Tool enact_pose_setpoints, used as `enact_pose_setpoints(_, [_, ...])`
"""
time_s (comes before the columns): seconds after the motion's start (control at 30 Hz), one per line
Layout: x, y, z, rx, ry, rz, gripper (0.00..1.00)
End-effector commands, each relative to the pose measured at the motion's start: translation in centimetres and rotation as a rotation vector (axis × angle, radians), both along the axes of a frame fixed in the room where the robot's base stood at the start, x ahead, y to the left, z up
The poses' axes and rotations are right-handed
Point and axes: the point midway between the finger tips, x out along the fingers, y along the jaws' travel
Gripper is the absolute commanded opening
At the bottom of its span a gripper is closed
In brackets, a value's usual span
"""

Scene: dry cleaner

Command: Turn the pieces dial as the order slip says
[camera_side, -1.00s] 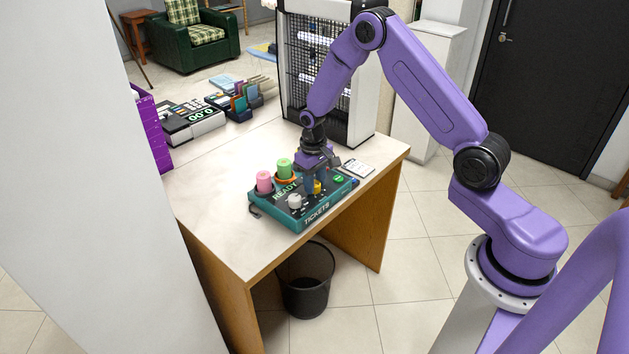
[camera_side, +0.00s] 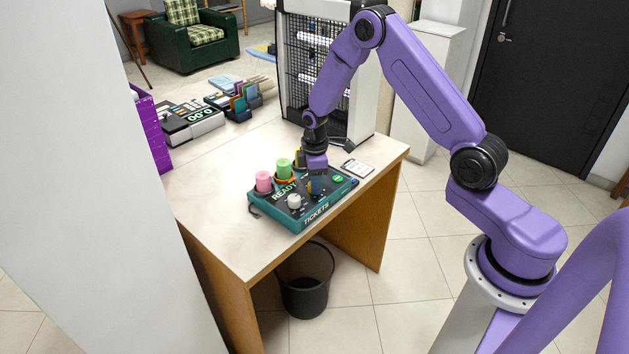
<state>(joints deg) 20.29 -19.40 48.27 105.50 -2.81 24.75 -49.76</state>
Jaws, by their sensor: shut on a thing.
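The teal ticket machine (camera_side: 325,208) with a dark top sits at the table's front edge, marked TICKETS and READY. My gripper (camera_side: 317,189) points down onto the right part of its top. It is shut on a small dial, which the fingers now hide; its yellow side showed earlier. A white knob (camera_side: 294,201) stands on the machine left of my gripper, apart from it. A small white slip or card (camera_side: 357,168) lies on the table right of the machine; its writing is too small to read. I cannot read any dial label or setting.
A mesh cabinet (camera_side: 300,75) stands behind. The table's left middle (camera_side: 215,185) is clear. A bin (camera_side: 305,280) stands below.

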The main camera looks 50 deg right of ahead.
Motion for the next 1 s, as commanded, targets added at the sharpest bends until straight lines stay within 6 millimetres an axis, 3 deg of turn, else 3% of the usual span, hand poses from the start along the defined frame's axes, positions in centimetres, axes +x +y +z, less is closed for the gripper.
enact_pose_setpoints(0.5, [0.03,-0.04,0.0,0.0,0.0,0.381,0.06])
enact_pose_setpoints(1.0, [0.05,-0.04,0.0,0.001,-0.001,0.479,0.06])
